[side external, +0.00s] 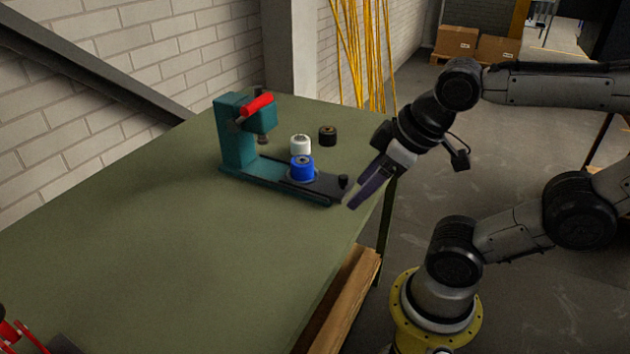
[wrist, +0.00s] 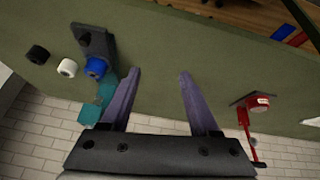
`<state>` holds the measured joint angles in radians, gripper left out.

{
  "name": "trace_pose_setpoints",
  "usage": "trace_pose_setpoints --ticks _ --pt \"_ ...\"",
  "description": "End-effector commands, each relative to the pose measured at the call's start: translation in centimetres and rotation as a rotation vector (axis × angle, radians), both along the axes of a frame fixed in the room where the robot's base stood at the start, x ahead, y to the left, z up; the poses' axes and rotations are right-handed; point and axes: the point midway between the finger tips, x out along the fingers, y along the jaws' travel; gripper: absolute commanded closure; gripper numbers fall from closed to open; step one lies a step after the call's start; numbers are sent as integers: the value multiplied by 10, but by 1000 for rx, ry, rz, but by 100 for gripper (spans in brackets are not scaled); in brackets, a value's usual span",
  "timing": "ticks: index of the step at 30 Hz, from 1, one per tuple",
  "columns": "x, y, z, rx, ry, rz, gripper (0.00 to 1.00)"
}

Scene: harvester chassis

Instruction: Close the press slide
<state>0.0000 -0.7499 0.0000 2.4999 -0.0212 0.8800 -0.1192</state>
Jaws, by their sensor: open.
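The teal press (side external: 235,140) with a red lever (side external: 257,105) stands on the green table. Its black slide (side external: 327,187) extends out from the press along the base toward the table's right edge, with a small black knob (side external: 343,181) at its outer end. A blue cylinder (side external: 302,169) sits on the slide, clear of the press head. In the wrist view the slide (wrist: 95,42) and blue cylinder (wrist: 96,67) are at upper left. My gripper (side external: 353,204) is open and empty, just right of the knob; its purple fingers (wrist: 159,75) are spread apart.
A white cylinder (side external: 300,145) and a black cylinder (side external: 327,135) stand on the table (side external: 170,235) behind the slide. A red device (wrist: 253,112) is at right in the wrist view. A brick wall (side external: 150,50) is behind.

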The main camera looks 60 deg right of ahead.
Motion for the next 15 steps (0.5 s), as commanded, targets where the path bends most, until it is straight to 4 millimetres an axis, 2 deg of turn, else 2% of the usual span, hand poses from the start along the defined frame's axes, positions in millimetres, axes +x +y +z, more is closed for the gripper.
trace_pose_setpoints --ticks 1,5,9,10,15 --pt "4 -7 2 -75 -15 70 49" --pt "16 -36 0 -406 -11 362 72" --pt "33 -65 -5 -817 69 763 97" --pt "37 -69 -7 -901 95 854 100" --pt "59 -81 -20 -1315 252 1380 100"
